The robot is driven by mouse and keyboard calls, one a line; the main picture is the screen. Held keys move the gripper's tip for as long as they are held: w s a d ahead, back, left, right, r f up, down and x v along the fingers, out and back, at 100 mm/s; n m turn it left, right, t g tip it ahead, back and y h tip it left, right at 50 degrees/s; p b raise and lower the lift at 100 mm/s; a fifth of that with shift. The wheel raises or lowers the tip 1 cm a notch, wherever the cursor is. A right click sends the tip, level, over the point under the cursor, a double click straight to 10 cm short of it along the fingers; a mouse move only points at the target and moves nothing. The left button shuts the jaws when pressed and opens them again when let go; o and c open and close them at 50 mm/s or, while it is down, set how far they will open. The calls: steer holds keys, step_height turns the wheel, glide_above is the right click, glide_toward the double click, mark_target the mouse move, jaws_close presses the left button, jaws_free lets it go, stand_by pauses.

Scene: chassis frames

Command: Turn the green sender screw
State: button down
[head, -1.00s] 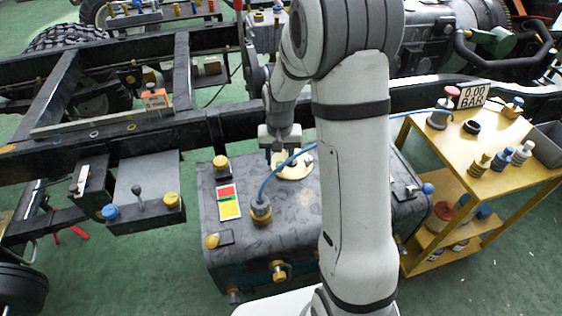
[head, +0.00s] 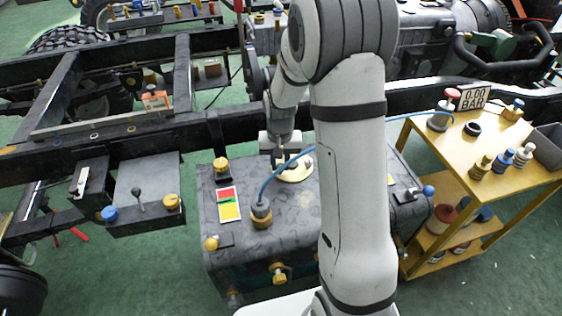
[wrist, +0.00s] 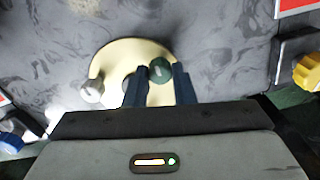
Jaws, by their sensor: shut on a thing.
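The green sender screw (wrist: 160,70) is a round green head with a pale slot, on the right side of a cream round sender plate (wrist: 116,56). My gripper (wrist: 160,76) is shut on the screw, one dark finger on each side of it. In the head view the cream plate (head: 297,173) lies on top of the dark tank (head: 300,215), and my gripper (head: 279,160) points down at it. The screw cannot be made out there. A silver knob (wrist: 92,91) sits at the plate's left edge in the wrist view.
A blue hose rises from a brass fitting (head: 261,213) close to the plate. A yellow cap (head: 220,164) and a red-yellow label (head: 229,204) are left of it. A yellow cart (head: 505,150) with bottles stands right. The dark frame rail (head: 90,155) runs behind.

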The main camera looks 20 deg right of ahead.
steer(key=shift+n, duration=0.4)
steer(key=n+p, duration=0.1)
steer(key=n, duration=0.2)
steer(key=shift+r+n, duration=0.1)
steer(key=shift+n, duration=0.2)
steer(key=n, duration=0.4)
steer(key=shift+n, duration=0.3)
steer(key=n+p, duration=0.1)
steer(key=n, duration=0.3)
steer(key=shift+n, duration=2.5)
steer(key=c, duration=1.2)
jaws_free()
